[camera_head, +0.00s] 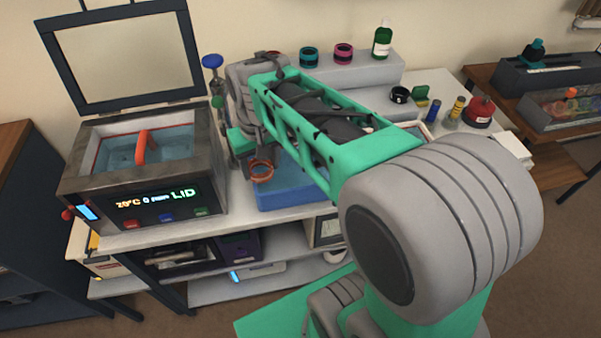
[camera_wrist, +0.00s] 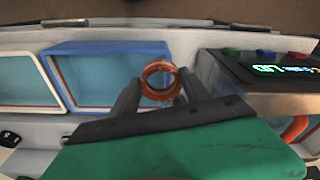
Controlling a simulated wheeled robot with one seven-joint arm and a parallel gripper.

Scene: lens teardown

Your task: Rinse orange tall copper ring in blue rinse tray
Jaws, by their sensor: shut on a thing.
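An orange tall copper ring (camera_wrist: 160,80) is held between the two fingers of my gripper (camera_wrist: 158,88) in the wrist view. In the head view the ring (camera_head: 261,171) shows at the left end of the blue rinse tray (camera_head: 290,196), below my gripper (camera_head: 252,158). The blue rinse tray also shows in the wrist view (camera_wrist: 110,48), with bluish liquid inside, and the ring appears over or beside its right edge. I cannot tell the ring's exact height. My arm hides much of the tray in the head view.
An ultrasonic-type bath (camera_head: 140,165) with an open lid (camera_head: 125,55) and an orange handle stands at left. A second tray (camera_wrist: 20,80) lies beside the blue one. A grey shelf (camera_head: 360,72) at the back holds teal and pink rings and a green bottle (camera_head: 382,40).

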